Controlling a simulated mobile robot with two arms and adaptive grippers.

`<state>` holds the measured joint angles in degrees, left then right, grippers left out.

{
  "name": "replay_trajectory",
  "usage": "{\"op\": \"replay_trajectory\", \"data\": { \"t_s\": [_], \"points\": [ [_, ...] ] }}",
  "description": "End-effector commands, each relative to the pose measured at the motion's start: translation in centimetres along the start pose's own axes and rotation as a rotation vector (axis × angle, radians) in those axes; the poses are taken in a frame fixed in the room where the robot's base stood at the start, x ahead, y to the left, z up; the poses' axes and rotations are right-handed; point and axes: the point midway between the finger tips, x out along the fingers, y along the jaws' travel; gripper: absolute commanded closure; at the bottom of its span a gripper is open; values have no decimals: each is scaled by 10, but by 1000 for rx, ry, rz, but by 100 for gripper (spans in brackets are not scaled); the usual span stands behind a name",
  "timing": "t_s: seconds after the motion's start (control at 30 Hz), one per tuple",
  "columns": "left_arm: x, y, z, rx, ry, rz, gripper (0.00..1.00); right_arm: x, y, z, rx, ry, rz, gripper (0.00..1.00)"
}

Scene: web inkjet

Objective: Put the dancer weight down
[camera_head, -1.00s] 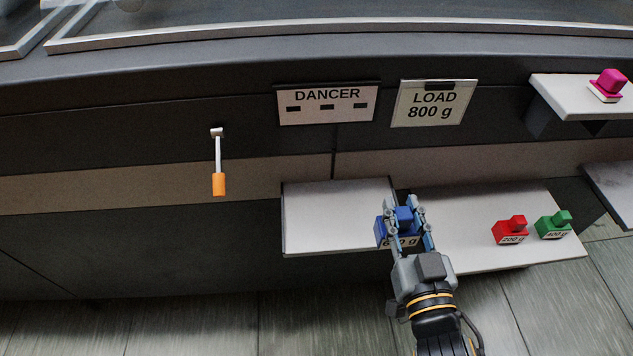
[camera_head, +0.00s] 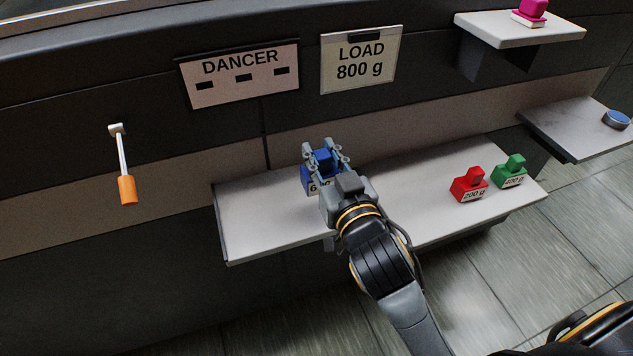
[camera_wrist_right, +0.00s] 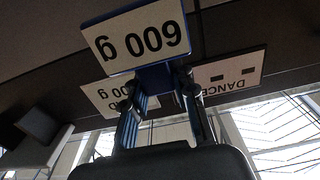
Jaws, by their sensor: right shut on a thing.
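The blue dancer weight (camera_head: 308,176) is in the fingers of my right gripper (camera_head: 326,152), which is shut on it. It is over the white shelf (camera_head: 260,215), near its back edge. I cannot tell whether its base touches the shelf. In the right wrist view, its white label (camera_wrist_right: 140,38) reads 600 g, upside down, beyond the fingers (camera_wrist_right: 160,105). The DANCER plate (camera_head: 240,74) and the LOAD 800 g card (camera_head: 361,60) are on the dark machine front above. My left gripper is not in view.
A red 200 g weight (camera_head: 468,184) and a green 400 g weight (camera_head: 511,171) stand on the shelf's right part. A magenta weight (camera_head: 530,13) sits on a higher shelf. An orange-handled lever (camera_head: 127,189) hangs at left. The shelf's left part is clear.

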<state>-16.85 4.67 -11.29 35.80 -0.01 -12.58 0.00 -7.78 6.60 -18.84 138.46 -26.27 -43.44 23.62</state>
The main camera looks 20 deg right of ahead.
Motion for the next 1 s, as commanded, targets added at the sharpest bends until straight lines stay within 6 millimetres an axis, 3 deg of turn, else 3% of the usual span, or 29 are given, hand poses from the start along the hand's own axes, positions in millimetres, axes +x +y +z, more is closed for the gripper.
{"op": "replay_trajectory", "data": {
  "t_s": [0.33, 0.5, 0.93, 0.97, 1.0],
  "points": [
    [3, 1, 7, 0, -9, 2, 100, 27, 0, 30, 0, 4, 1, 100],
    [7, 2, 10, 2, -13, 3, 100, 27, 0, 54, -1, 2, 0, 100],
    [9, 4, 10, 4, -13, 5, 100, 27, 0, 62, 0, 6, -1, 100],
    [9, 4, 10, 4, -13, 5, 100, 26, 0, 64, 0, 2, -1, 71],
    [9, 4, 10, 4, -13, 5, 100, 26, 0, 63, 0, 2, -1, 63]
  ]
}}
